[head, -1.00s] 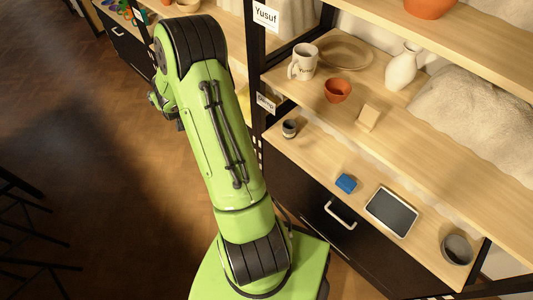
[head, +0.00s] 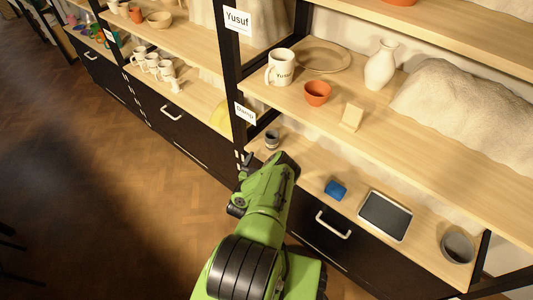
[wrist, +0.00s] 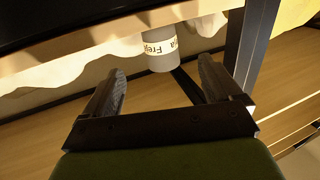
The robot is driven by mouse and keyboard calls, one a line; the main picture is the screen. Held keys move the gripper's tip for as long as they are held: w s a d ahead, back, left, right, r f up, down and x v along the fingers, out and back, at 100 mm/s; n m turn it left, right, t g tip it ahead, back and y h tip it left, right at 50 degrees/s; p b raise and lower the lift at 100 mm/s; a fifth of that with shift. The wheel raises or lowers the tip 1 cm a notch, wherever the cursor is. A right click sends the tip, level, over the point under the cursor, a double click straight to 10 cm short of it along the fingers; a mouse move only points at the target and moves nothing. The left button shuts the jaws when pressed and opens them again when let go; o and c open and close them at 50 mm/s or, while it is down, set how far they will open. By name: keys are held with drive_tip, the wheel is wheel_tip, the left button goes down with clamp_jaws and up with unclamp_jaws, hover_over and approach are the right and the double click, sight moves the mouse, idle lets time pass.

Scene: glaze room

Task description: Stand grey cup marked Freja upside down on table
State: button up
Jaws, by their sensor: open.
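The grey cup marked Freja (wrist: 160,52) shows in the wrist view just beyond my open fingers, roughly centred between them. Its white label reads upside down in that picture. In the head view a small grey cup (head: 272,139), seemingly the same one, stands at the left end of the low wooden table surface (head: 298,162), its dark mouth upward. My gripper (wrist: 158,88) is open and empty, with the cup ahead of its fingertips. In the head view my arm reaches to the table's left end and the fingers are hard to make out.
A blue block (head: 336,190), a dark-topped tablet-like tray (head: 385,215) and a grey bowl (head: 457,247) lie further right on the same surface. A black post (head: 233,85) rises close to the cup's left. The shelf above holds a Yusuf mug (head: 281,68) and a terracotta cup (head: 317,92).

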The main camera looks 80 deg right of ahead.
sight(269, 142)
drive_tip(key=d+b, duration=0.2)
drive_tip(key=d, duration=0.1)
drive_tip(key=d+b, duration=0.2)
drive_tip(key=d, duration=0.2)
drive_tip(key=s+d+b, duration=0.1)
drive_tip(key=d+b, duration=0.2)
drive_tip(key=shift+d+f, duration=0.1)
drive_tip(key=shift+d, duration=0.25)
drive_tip(key=shift+c, duration=0.4)
drive_tip(key=c, duration=0.9)
wheel_tip(269, 142, up, 3)
drive_tip(key=p, duration=0.3)
drive_tip(key=shift+f, duration=0.1)
drive_tip(key=shift+c, duration=0.3)
drive_tip(key=w+a+p, duration=0.1)
drive_tip(key=a+p, duration=1)
drive_tip(key=a, duration=0.3)
drive_tip(key=shift+w, duration=0.2)
